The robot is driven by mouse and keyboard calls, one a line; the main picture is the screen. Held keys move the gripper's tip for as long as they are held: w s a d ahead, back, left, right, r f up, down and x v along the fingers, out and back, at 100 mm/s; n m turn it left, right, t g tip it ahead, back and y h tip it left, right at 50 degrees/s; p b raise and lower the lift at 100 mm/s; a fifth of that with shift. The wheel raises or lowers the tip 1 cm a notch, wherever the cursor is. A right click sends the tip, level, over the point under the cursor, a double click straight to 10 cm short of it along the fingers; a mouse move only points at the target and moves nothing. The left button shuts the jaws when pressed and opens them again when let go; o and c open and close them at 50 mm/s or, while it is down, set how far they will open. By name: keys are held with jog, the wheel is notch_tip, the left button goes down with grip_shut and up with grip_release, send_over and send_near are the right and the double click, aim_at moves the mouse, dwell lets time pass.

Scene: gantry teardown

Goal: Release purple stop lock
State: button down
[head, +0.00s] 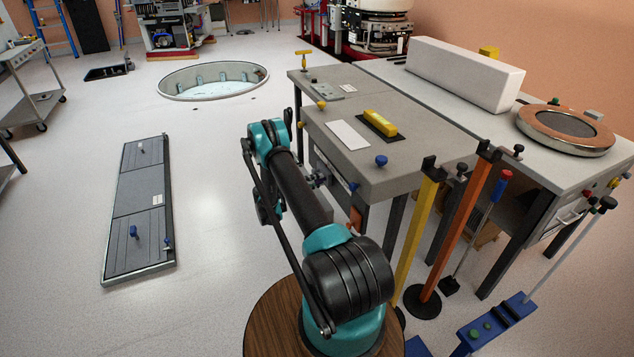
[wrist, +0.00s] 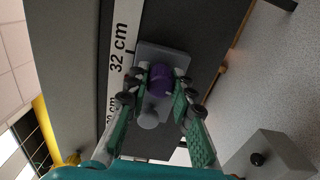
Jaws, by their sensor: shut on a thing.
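The purple stop lock (wrist: 160,80) is a small purple knob on a grey plate (wrist: 150,55), beside a printed scale (wrist: 119,45) that reads "32 cm". In the wrist view my gripper (wrist: 155,88) has its two green fingers on either side of the knob, shut on it. A round grey knob (wrist: 148,120) sits on the same plate, between the fingers and nearer the camera. In the head view my gripper (head: 319,180) is at the front side of the grey bench, and the purple lock cannot be made out there.
The grey bench (head: 430,152) carries a yellow block (head: 380,123) and a blue knob (head: 381,161). Yellow (head: 416,225) and orange (head: 466,220) posts stand at its right corner. A grey block with a black knob (wrist: 268,158) shows in the wrist view.

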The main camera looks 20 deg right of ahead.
jog(key=shift+a+n, duration=0.1)
jog(key=shift+n, duration=1.1)
jog(key=c, duration=1.3)
grip_release()
jog(key=shift+a, duration=0.1)
jog(key=a, duration=0.7)
jog(key=shift+s+a, duration=0.15)
jog(key=shift+r, duration=0.1)
